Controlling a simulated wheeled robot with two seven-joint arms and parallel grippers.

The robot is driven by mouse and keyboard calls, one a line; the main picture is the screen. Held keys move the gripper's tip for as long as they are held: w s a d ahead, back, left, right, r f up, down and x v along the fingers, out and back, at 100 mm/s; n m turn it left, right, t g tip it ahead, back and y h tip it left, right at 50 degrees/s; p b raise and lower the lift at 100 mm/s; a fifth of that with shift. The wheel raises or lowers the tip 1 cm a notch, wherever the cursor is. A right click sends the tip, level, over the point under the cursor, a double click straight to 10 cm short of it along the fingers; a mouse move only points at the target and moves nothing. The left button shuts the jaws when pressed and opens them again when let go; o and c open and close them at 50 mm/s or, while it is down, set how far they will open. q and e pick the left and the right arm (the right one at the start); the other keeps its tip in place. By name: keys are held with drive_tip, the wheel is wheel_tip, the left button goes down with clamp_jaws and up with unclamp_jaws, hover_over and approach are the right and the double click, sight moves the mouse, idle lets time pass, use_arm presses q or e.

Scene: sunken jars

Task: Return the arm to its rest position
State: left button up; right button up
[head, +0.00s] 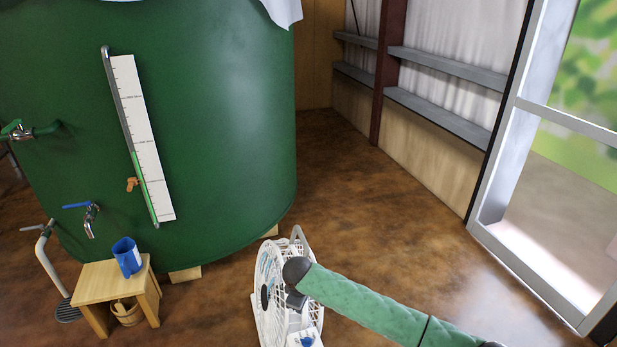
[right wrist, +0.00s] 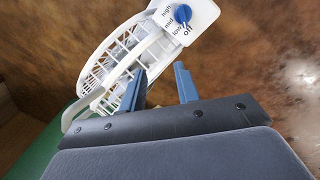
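My right gripper (right wrist: 161,69) shows in the right wrist view with its two blue fingers apart and nothing between them. In the head view my right arm (head: 375,308), in a green sleeve, reaches in from the lower right and overlaps a white fan. The fan (head: 269,285) stands on the floor. In the right wrist view its blue knob (right wrist: 184,17) sits on a panel marked high, mid, low and off, beyond the fingertips and apart from them. The knob's white mark appears to face off. My left gripper is not in view.
A large green tank (head: 235,110) with taps and a level gauge fills the left. A wooden stool (head: 100,280) holds a blue cup (head: 127,256), with a wooden bucket (head: 127,312) underneath. A glass door (head: 540,190) stands at right. Brown floor (head: 400,225) between is clear.

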wheel_tip(320, 180, up, 14)
drive_tip(key=w+a+m+t+y, duration=0.1)
drive_tip(key=a+m+t+y, duration=0.1)
drive_tip(key=a+t, duration=0.1)
drive_tip(key=s+d+r+m+t, duration=0.1)
drive_tip(key=s+d+r+m, duration=0.3)
drive_tip(key=s+d+r, duration=0.2)
drive_tip(key=s+d+f+m+g, duration=0.1)
drive_tip(key=s+d+f+m, duration=0.1)
drive_tip(key=s+d+f, duration=0.5)
drive_tip(key=s+d+f+m, duration=0.2)
drive_tip(key=s+d, duration=0.4)
drive_tip(key=s, duration=0.4)
drive_tip(key=s+d+f+g, duration=0.1)
drive_tip(key=s+f+g, duration=0.1)
drive_tip(key=s+f, duration=0.4)
drive_tip(key=s+d+f+m+g, duration=0.1)
drive_tip(key=s+f, duration=0.6)
drive_tip(key=s, duration=0.7)
drive_tip(key=shift+s+m+g, duration=0.15)
drive_tip(key=shift+m+g, duration=0.15)
drive_tip(key=shift+g, duration=0.3)
